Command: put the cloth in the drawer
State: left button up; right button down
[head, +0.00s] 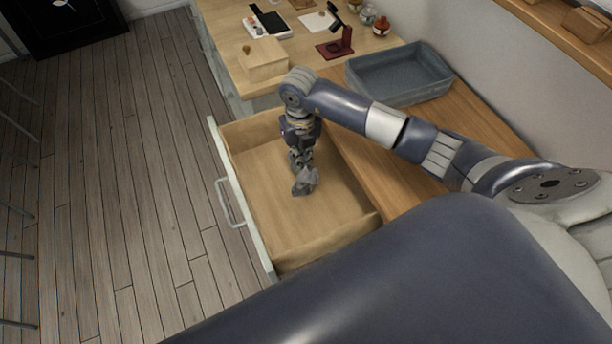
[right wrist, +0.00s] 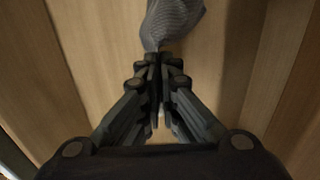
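The grey cloth (head: 305,182) hangs bunched from my right gripper (head: 300,165), inside the open drawer (head: 260,198). In the right wrist view the cloth (right wrist: 172,20) has a fine ribbed pattern. There the fingertips of my right gripper (right wrist: 155,60) are together on its gathered end. The wooden drawer floor (right wrist: 225,60) lies beyond. I cannot tell whether the cloth touches the floor. The drawer is pulled out, with a pale front and a metal handle. It holds nothing else that I can see. My left gripper is not in view.
A blue-grey tray (head: 400,92) stands on the wooden counter (head: 455,125) behind the drawer. A wooden block (head: 264,66), a dark red stand (head: 335,48) and small jars (head: 381,27) are at the back. Plank floor (head: 130,180) lies clear left of the drawer.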

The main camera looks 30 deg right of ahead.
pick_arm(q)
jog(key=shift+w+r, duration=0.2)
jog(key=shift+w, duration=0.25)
pick_arm(e)
jog(key=shift+f, duration=0.75)
jog(key=c, duration=1.2)
grip_release()
jog(key=shift+o, duration=0.2)
jog(key=shift+w+r, duration=0.1)
jog(key=shift+r, duration=0.1)
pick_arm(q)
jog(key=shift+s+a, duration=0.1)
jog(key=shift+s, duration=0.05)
pick_arm(e)
notch_tip(320, 180, up, 12)
jog(key=shift+f, duration=0.15)
